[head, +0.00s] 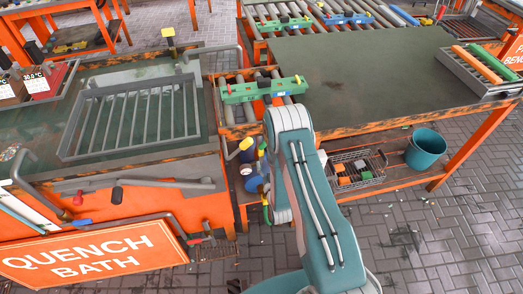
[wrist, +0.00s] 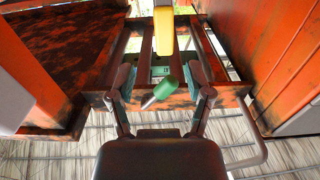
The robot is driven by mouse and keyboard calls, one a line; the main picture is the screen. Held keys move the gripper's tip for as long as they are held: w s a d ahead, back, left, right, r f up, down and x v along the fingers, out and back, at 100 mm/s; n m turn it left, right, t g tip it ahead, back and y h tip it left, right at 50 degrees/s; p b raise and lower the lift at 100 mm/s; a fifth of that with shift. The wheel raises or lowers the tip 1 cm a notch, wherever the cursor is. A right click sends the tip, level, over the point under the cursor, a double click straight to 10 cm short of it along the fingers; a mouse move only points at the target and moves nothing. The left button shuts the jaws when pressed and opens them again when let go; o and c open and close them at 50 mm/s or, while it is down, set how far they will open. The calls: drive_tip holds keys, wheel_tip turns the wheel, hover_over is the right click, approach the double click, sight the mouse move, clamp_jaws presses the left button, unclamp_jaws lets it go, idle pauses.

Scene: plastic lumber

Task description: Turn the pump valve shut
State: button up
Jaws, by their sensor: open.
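In the wrist view my gripper (wrist: 163,82) is open, its two fingers apart. A green cylindrical grip (wrist: 166,88) on a short grey stem shows between the fingers, with no clear contact on either side. A yellow handle (wrist: 163,22) hangs above it in the picture, beyond the fingertips. I cannot tell which of these belongs to the pump valve. In the head view a yellow-knobbed part (head: 246,144) and a blue body (head: 254,184) sit low beside my arm, between the bath and the bench. My arm hides my gripper there.
The quench bath (head: 195,50) with its orange sign (head: 95,253) stands left. The orange-framed bench (head: 370,65) stands right, with a wire basket (head: 353,178) and teal bucket (head: 426,148) below. Orange panels flank the narrow gap in the wrist view.

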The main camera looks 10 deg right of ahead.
sight(261, 157)
drive_tip(key=w, duration=0.6)
drive_tip(key=shift+w+a, duration=0.3)
drive_tip(key=shift+w, duration=0.1)
drive_tip(key=shift+d, duration=0.1)
drive_tip(key=shift+c, duration=0.3)
clamp_jaws()
